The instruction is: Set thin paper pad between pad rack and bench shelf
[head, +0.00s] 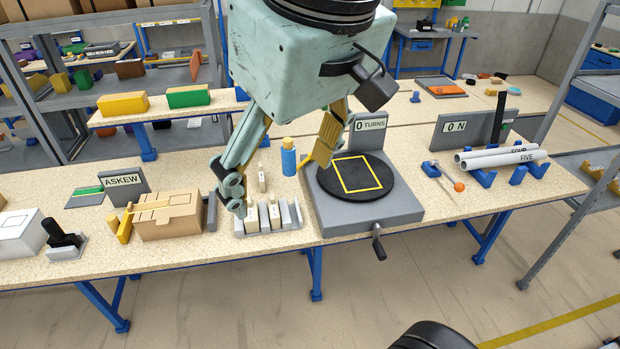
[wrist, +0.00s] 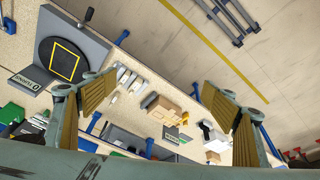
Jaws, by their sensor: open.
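My gripper (head: 275,183) is open and empty, hanging over the middle of the bench with its fingers wide apart. It also shows in the wrist view (wrist: 163,88). A low grey slotted rack (head: 268,217) with several upright pale pieces stands below the left finger. I cannot tell for sure that it is the pad rack. A raised wooden shelf (head: 165,110) at the back left carries a yellow box and a green box; it may be the bench shelf. I cannot pick out the thin paper pad with certainty.
A blue bottle (head: 289,158) stands behind the rack. A grey turntable unit (head: 370,212) with a crank is to the right. A cardboard box (head: 168,215) and an ASKEW sign (head: 122,181) are to the left. Grey tubes (head: 500,158) lie on blue supports at the right.

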